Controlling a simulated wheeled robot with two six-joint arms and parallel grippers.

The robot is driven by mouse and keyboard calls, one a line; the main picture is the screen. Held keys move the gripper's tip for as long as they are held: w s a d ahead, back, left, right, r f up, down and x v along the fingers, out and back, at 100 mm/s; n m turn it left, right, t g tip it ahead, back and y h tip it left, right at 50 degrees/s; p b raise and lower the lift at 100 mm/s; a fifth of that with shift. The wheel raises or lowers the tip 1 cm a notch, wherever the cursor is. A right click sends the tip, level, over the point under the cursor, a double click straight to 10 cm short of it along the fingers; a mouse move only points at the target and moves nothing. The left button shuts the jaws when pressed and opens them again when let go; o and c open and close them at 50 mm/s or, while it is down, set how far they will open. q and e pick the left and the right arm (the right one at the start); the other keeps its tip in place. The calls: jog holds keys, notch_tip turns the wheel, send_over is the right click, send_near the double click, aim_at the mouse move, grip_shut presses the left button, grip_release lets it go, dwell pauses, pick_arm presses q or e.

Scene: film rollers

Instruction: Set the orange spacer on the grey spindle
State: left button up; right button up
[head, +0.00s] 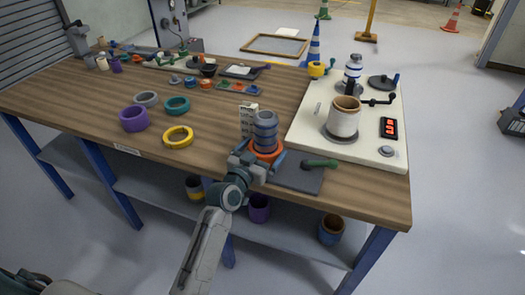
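The grey spindle (265,126) is an upright, banded blue-grey column near the table's front edge. The orange spacer (269,154) is a ring low at the spindle's foot and appears to be around it. Its near side is partly hidden by my gripper, so I cannot tell whether it lies flat on the base. My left gripper (260,159) is at the spacer, with one finger towards each side of it. Whether the fingers press on the ring or stand apart from it is not clear. My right gripper is not in view.
A dark plate (296,181) with a green-handled lever (320,164) lies right of the spindle. A cream machine panel (370,151) with a roller (343,117) stands beyond. Purple (134,119), yellow (178,137) and teal (177,105) rings lie left. The front left tabletop is clear.

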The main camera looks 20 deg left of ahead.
pick_arm(q)
jog(key=shift+s+f, duration=0.1)
jog(key=b+v, duration=0.1)
jog(key=v, duration=0.9)
jog(key=shift+s, duration=0.3)
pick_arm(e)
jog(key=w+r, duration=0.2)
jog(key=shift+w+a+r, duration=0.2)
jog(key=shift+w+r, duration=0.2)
